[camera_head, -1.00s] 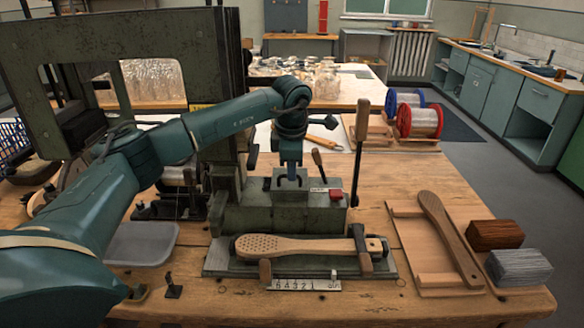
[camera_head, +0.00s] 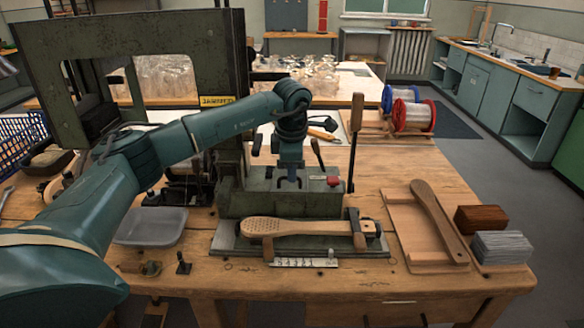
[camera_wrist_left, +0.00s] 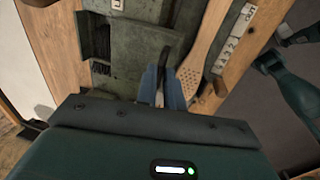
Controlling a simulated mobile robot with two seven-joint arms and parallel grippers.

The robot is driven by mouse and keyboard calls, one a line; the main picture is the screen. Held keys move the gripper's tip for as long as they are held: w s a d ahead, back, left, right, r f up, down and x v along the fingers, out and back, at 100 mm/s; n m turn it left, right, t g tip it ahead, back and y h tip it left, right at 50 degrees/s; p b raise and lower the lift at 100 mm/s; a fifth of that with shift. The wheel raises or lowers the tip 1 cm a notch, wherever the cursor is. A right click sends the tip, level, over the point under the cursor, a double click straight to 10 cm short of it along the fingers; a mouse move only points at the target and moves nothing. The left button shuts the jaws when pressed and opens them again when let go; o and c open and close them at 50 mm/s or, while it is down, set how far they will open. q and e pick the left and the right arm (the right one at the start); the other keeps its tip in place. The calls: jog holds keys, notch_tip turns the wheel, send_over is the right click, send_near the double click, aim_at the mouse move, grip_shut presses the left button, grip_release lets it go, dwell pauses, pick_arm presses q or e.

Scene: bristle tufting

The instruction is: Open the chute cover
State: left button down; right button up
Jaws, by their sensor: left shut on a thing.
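The green metal block (camera_head: 240,205) of the tufting machine stands in the middle of the bench, behind the brush in its fixture. Its flat top carries the small dark handle (camera_head: 279,183), which I take to be the chute cover's. My left gripper (camera_head: 290,181) points straight down at this handle and is shut on it. In the left wrist view the gripper's fingers (camera_wrist_left: 161,88) are close together around a dark part; the palm hides much of the rest. I cannot tell whether the cover is lifted. My right gripper is not clearly in view.
A wooden brush (camera_head: 300,229) with holes lies clamped in front of the block. A tall lever (camera_head: 356,140) and a red button (camera_head: 334,181) are close on the right. A grey tray (camera_head: 150,227) sits left. A wooden holder (camera_head: 398,225) and two bristle blocks (camera_head: 500,246) lie right.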

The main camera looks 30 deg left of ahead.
pick_arm(q)
jog(key=shift+s+d+r, duration=0.1)
jog(key=shift+s+d, duration=0.15)
jog(key=shift+s, duration=0.1)
jog(key=shift+w, duration=0.1)
pick_arm(e)
jog(key=shift+s+d+f, duration=0.15)
jog(key=shift+s+d, duration=0.05)
jog(key=shift+s, duration=0.2)
pick_arm(q)
jog(key=c, duration=1.5)
grip_release()
pick_arm(e)
jog(key=shift+w+r, duration=0.1)
jog(key=shift+r, duration=0.1)
pick_arm(q)
notch_tip(320, 180, up, 13)
jog(key=s+d, duration=0.1)
jog(key=s, duration=0.1)
pick_arm(e)
jog(key=shift+f, duration=0.15)
pick_arm(q)
jog(key=shift+s+d, duration=0.1)
jog(key=shift+d, duration=0.05)
